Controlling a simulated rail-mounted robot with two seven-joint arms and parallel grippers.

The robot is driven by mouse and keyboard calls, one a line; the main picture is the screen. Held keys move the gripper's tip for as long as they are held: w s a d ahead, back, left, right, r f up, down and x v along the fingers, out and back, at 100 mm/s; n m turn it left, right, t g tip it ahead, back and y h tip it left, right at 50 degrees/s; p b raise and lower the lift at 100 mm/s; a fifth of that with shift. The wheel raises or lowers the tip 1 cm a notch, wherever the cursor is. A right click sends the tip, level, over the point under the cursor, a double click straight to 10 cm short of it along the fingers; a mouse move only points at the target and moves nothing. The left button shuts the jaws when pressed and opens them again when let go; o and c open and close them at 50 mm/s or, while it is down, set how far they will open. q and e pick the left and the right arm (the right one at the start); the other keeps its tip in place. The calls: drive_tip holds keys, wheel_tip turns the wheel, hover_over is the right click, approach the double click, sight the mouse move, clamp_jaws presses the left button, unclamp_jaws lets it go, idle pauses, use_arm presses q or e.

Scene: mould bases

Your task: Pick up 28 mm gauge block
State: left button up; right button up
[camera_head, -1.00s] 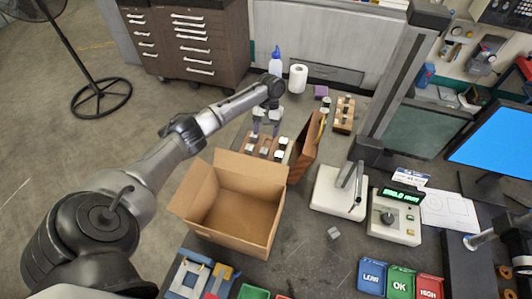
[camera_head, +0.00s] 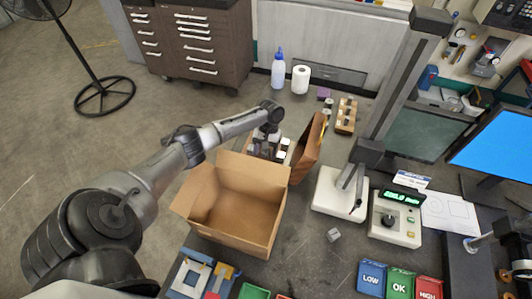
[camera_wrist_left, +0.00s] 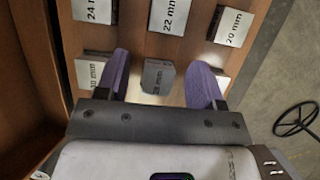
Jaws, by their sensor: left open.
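The 28 mm gauge block (camera_wrist_left: 158,77) is a small grey block in a wooden holder (camera_wrist_left: 140,45), its label partly shaded. My left gripper (camera_wrist_left: 160,72) is open, with its two purple fingertips on either side of this block and gaps visible between them and it. In the head view my left gripper (camera_head: 266,138) is low over the holder, behind the cardboard box, and its fingers are mostly hidden. My right gripper is not in view.
Blocks marked 24 mm (camera_wrist_left: 92,10), 22 mm (camera_wrist_left: 170,15), 20 mm (camera_wrist_left: 229,26) and 30 mm (camera_wrist_left: 93,73) sit close around. An open cardboard box (camera_head: 238,205) stands in front of the holder. A brown upright panel (camera_head: 307,148) stands to its right.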

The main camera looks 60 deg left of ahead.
use_arm(q)
drive_tip(key=c, duration=1.1)
drive_tip(key=shift+r, duration=0.15)
